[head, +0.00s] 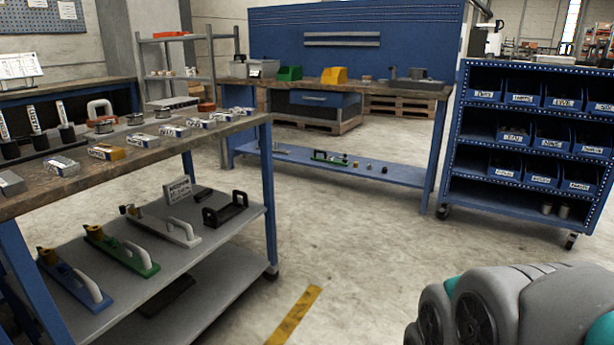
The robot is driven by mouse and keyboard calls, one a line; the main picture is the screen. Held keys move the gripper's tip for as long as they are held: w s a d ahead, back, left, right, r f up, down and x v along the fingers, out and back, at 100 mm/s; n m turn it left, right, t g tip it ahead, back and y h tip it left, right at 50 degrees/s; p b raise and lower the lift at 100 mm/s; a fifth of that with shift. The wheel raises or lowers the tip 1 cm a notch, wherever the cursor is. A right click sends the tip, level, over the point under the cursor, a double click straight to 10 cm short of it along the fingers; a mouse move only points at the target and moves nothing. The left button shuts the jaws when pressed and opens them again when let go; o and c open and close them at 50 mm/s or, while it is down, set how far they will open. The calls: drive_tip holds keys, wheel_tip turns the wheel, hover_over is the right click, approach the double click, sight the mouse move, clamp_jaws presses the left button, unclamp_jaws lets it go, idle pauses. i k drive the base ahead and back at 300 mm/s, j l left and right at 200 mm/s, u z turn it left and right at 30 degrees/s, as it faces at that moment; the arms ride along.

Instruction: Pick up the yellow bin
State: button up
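A yellow bin (334,76) sits on the wooden top of the far blue workbench (400,88), right of a green bin (289,74). It is small in the head view and well away from me across the floor. Nothing covers it from this side. Part of my own grey and teal arm fills the lower right corner. My gripper is not in view.
A nearer workbench (120,160) with a lower shelf of tools stands on the left. A blue wheeled rack (457,205) of labelled bins stands at the right. Open concrete floor (350,235) lies between them, with a yellow floor stripe (294,315).

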sight(336, 75)
drive_tip(key=i, duration=2.4)
